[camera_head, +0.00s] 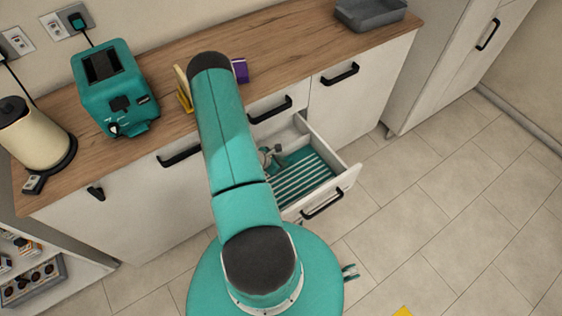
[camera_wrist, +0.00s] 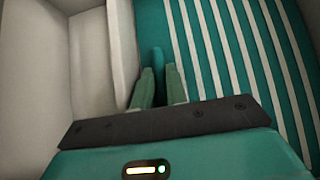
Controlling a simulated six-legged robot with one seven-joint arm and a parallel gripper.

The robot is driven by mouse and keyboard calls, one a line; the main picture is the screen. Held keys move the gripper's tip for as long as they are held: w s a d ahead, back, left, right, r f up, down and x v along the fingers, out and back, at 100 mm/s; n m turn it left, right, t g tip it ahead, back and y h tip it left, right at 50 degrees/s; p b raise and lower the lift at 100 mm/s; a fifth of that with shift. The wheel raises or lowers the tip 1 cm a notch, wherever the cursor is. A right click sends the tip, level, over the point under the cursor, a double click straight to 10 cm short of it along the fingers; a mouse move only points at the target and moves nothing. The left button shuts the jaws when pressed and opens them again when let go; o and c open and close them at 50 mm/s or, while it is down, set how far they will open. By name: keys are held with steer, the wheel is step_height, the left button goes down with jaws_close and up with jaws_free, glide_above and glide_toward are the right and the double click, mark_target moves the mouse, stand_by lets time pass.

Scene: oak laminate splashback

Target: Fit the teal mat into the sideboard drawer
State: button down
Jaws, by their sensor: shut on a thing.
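The teal mat with pale stripes (camera_head: 305,178) lies inside the open sideboard drawer (camera_head: 349,178), covering much of the part of its floor that shows. In the wrist view the mat (camera_wrist: 235,60) is at the right, with the drawer's pale wall (camera_wrist: 122,45) at the left. My gripper (camera_wrist: 160,84) is close to that wall. Its fingers are shut on a raised teal part of the mat between them. In the head view my gripper (camera_head: 270,155) is partly hidden by my arm, as is the near left part of the drawer.
On the wooden worktop (camera_head: 290,60) stand a teal appliance (camera_head: 115,88), a cream kettle (camera_head: 33,135), a purple item (camera_head: 240,71), a yellow item (camera_head: 184,90) and a grey tray (camera_head: 370,12). Tiled floor at the right is largely clear.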

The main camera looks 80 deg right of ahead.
steer(key=c, duration=1.7)
jaws_free()
steer(key=shift+r, duration=0.1)
steer(key=v, duration=1.2)
steer(key=shift+s+a, duration=0.1)
